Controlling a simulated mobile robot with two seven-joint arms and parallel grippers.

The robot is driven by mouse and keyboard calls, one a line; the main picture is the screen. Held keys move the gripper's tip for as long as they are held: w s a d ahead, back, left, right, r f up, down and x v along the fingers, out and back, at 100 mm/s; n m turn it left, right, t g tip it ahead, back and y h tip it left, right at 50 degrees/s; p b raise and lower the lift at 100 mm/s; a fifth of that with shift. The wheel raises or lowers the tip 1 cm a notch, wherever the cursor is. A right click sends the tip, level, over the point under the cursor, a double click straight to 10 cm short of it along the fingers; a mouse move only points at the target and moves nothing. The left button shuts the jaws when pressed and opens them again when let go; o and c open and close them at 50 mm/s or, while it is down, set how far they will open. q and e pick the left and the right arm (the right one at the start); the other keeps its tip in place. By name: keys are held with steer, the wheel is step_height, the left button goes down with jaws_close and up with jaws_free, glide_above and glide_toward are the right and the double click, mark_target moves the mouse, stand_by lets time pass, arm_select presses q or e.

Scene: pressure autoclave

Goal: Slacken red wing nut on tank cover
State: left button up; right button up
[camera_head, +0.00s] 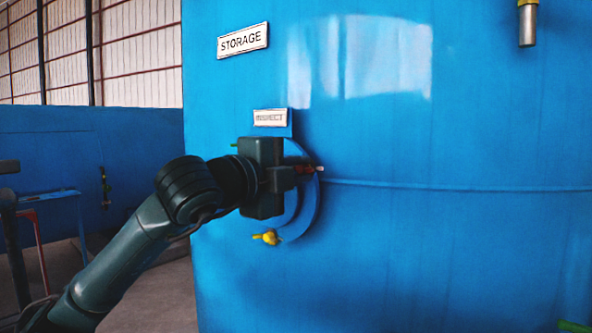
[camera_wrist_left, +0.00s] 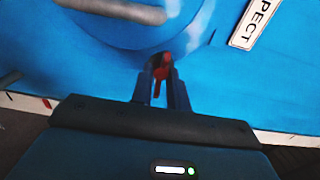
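The round blue tank cover (camera_head: 308,212) sits on the side of the large blue tank, partly hidden behind my left gripper. The red wing nut (camera_head: 305,170) is at the cover's right edge, beside a pale rod tip. My left gripper (camera_head: 296,172) is at the nut. In the left wrist view the red wing nut (camera_wrist_left: 160,70) lies between the two close fingertips (camera_wrist_left: 161,82), which appear to touch its sides. The cover's rim (camera_wrist_left: 135,40) is just beyond them. My right gripper is not in view.
A yellow wing nut (camera_head: 268,238) sits at the cover's lower edge, and a green tip (camera_head: 235,145) shows at its upper left. The INSPECT label (camera_head: 270,118) is above the cover. A yellow-topped metal fitting (camera_head: 527,25) hangs at upper right.

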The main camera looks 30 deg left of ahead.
arm_select(q)
jaws_close()
steer(key=shift+f+m+b, duration=0.15)
steer(key=shift+m+b, duration=0.25)
steer(key=shift+b, duration=0.05)
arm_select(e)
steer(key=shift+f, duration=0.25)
arm_select(q)
steer(key=m+b, duration=0.2)
steer(key=shift+m, duration=0.3)
steer(key=shift+m+b, duration=0.5)
steer(key=shift+m, duration=0.6)
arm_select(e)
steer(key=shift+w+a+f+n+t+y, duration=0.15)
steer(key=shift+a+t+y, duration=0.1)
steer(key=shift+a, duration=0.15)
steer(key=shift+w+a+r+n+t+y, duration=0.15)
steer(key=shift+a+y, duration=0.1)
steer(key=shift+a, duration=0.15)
arm_select(q)
steer(key=shift+m, duration=0.3)
